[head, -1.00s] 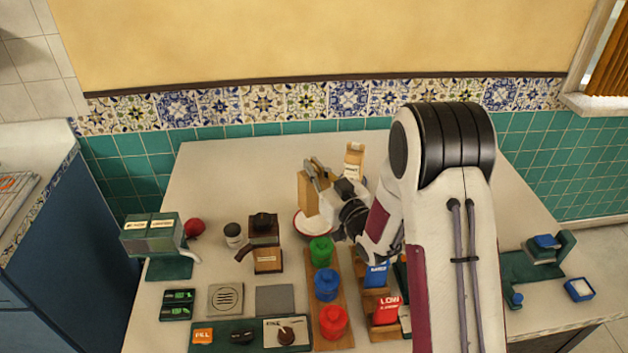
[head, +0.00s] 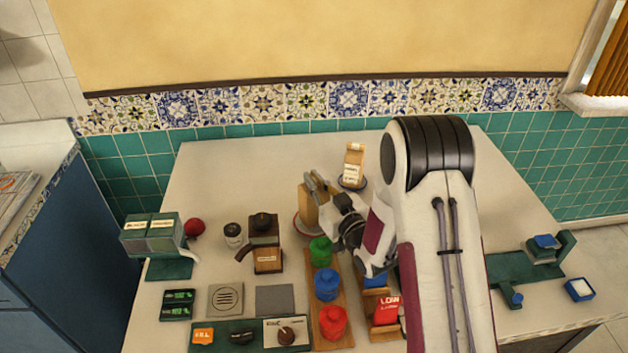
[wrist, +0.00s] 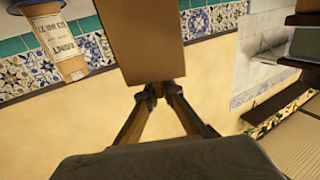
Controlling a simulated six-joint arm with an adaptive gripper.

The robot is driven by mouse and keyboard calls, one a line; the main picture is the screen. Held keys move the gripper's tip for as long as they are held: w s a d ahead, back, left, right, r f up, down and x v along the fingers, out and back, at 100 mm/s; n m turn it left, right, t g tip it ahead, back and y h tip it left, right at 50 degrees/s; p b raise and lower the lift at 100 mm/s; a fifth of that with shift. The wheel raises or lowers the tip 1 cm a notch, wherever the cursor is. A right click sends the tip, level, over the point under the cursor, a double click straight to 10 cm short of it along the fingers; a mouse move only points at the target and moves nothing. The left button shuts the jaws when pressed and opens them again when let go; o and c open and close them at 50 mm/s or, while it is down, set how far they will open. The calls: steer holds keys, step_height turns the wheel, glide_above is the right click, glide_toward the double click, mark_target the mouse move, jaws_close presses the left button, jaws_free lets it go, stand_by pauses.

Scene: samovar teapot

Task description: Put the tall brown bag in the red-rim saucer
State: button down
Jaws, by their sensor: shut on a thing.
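The tall brown bag (head: 308,210) is upright between the fingers of my gripper (head: 317,187), which is shut on it near its top. In the wrist view the bag (wrist: 150,40) shows as a plain brown block at the fingertips (wrist: 159,92). The red-rim saucer (head: 297,229) lies under the bag. Only its left part shows; the bag, my gripper and the green-lidded jar cover the rest. I cannot tell whether the bag's base touches the saucer.
A labelled paper bag (head: 352,168) stands on a dark-rimmed saucer (head: 362,184) behind my gripper. A green jar (head: 320,250) stands close in front, with blue and red jars along a wooden board. A brown grinder-like box (head: 265,230) is at left. The back left table is clear.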

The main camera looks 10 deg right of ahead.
steer(key=shift+f, duration=0.55)
steer(key=c, duration=2.2)
jaws_free()
steer(key=shift+r, duration=0.6)
steer(key=shift+v, duration=6.05)
steer(key=shift+f, duration=0.1)
steer(key=shift+w, duration=0.1)
